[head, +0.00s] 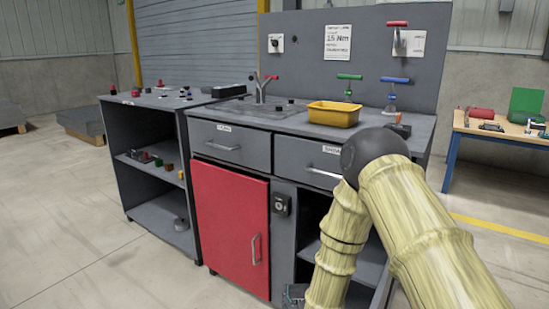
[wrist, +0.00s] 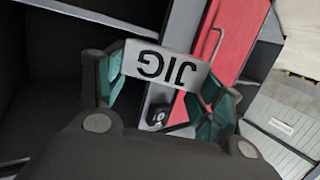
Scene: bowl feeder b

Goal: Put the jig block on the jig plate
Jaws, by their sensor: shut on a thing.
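My gripper (wrist: 164,82) is shut on the jig block (wrist: 168,66), a pale block with "JIG" in dark letters that reads upside down in the wrist view. The block spans between the two green-padded fingers. In the head view only a small dark part of my gripper (head: 294,295) shows at the bottom edge, in front of the lower cabinet, and the block cannot be made out there. I cannot pick out the jig plate in either view.
The red cabinet door (head: 229,226) is shut, with a dark lock box (head: 281,204) beside it. An open shelf (head: 367,259) lies behind my arm. A yellow bin (head: 333,114) stands on the worktop. A side table (head: 499,129) is at right.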

